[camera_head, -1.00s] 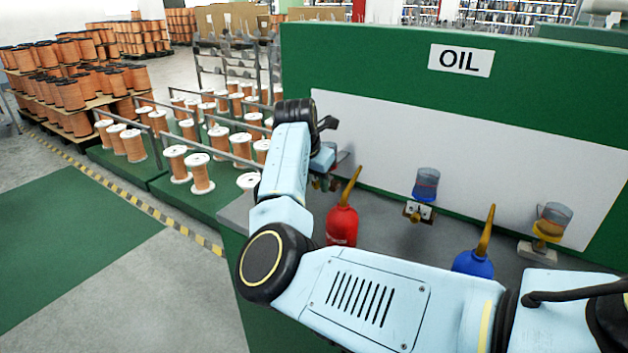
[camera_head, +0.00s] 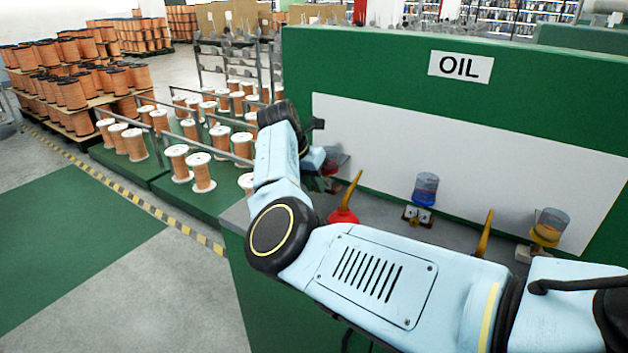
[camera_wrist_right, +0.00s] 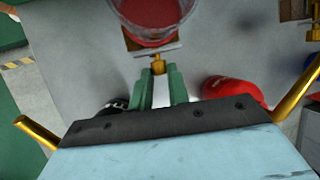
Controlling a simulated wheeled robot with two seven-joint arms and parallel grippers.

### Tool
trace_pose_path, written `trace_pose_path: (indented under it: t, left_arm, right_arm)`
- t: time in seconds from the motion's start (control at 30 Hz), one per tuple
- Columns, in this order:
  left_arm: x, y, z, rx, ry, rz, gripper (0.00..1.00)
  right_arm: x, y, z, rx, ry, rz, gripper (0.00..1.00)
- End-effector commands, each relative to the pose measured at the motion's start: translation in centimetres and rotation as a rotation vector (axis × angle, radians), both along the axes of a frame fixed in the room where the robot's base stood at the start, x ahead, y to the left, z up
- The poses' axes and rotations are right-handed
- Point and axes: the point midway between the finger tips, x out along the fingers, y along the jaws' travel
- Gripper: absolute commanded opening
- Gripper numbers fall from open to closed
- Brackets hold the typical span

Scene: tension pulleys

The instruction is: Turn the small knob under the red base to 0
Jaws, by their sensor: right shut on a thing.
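The red-based cup (camera_wrist_right: 155,20) is at the top of the right wrist view, over a metal plate. The small brass knob (camera_wrist_right: 158,60) projects below it. My right gripper (camera_wrist_right: 159,72) has its green fingertips on either side of this knob and is shut on it. In the head view the cup (camera_head: 335,158) is partly hidden behind my right wrist, and the fingertips and knob cannot be made out. Any number markings are too small to read. My left gripper is not in view.
A red oil can (camera_head: 343,216) stands close by, partly behind my forearm. A second can shows only its yellow spout (camera_head: 485,235). A blue-based cup (camera_head: 425,188) and a yellow-based cup (camera_head: 550,226) stand farther right along the white panel (camera_head: 480,150).

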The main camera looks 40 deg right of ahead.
Motion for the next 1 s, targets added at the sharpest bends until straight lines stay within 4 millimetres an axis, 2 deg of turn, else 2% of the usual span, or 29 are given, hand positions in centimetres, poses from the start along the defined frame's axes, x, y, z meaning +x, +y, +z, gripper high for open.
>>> trace_pose_path:
  t: [0.37, 0.4, 0.57, 0.87, 1.0]
  left_arm:
    - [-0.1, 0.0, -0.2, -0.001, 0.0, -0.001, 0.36]
    - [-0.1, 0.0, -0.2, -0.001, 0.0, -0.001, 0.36]
    - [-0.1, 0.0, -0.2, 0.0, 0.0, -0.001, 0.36]
    - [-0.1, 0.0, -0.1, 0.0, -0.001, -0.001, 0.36]
    - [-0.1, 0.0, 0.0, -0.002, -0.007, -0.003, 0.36]
  right_arm:
    - [0.0, 0.0, 0.0, -0.008, 0.015, 0.001, 0.0]
    - [0.1, 0.0, 0.0, -0.008, 0.015, 0.001, 0.18]
    - [0.0, 0.0, 0.0, -0.008, 0.015, 0.001, 0.39]
    - [0.1, 0.1, 0.1, -0.008, 0.015, 0.001, 0.39]
    - [0.1, 0.7, 1.4, -0.007, 0.013, 0.001, 0.39]
